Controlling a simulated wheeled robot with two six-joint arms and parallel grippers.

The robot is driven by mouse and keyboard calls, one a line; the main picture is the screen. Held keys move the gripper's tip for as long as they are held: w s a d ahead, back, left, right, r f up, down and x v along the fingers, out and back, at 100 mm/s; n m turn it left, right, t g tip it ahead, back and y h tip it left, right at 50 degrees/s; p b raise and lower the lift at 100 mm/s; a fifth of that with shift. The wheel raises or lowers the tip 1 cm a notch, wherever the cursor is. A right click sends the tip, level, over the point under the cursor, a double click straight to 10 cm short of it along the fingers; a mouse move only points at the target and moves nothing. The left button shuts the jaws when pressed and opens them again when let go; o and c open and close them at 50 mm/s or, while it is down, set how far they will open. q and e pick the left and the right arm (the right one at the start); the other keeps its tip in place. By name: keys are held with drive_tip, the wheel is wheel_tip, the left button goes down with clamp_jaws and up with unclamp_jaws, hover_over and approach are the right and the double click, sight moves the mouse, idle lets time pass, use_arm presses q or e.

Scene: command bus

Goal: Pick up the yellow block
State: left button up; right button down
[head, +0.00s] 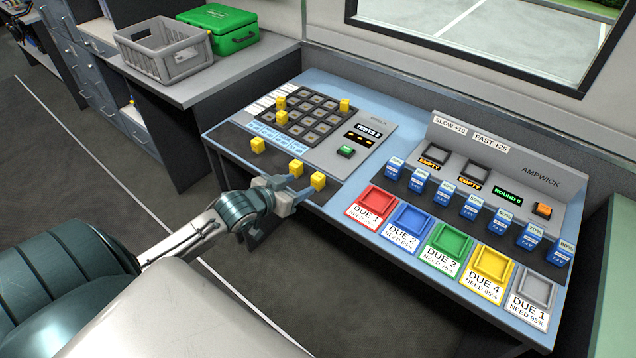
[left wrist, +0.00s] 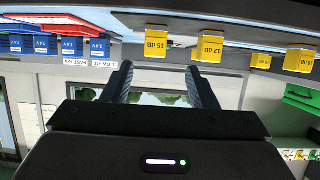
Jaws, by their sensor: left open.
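Several small yellow blocks sit on the left panel of the console. Three stand along its front strip: a right one (head: 318,181), a middle one (head: 296,168) and a left one (head: 257,146). Others stand on the dark slot grid (head: 312,114). My left gripper (head: 302,184) is open and empty at the panel's front edge, its fingers pointing toward the right and middle front blocks. In the left wrist view, which is upside down, a block marked 15 dB (left wrist: 156,42) shows between the fingers (left wrist: 160,82), beyond their tips. A 12 dB block (left wrist: 209,47) is beside it. My right gripper is out of view.
The right panel holds colored trays, such as a red one (head: 370,207), and a row of blue blocks (head: 470,206) behind them. A grey crate (head: 165,52) and a green case (head: 222,28) stand on the left counter. Open floor lies in front.

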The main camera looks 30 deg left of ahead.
sight(315, 180)
use_arm(q)
drive_tip(key=x, duration=0.4)
drive_tip(key=shift+w+f, duration=0.1)
drive_tip(key=shift+w, duration=0.05)
drive_tip(key=shift+d+p+x, duration=0.2)
drive_tip(key=shift+p+x, duration=0.05)
drive_tip(key=shift+x, duration=1.1)
drive_tip(key=shift+d+p+x, duration=0.15)
drive_tip(key=shift+p+x, duration=0.05)
drive_tip(key=shift+x, duration=1.15)
drive_tip(key=c, duration=1.1)
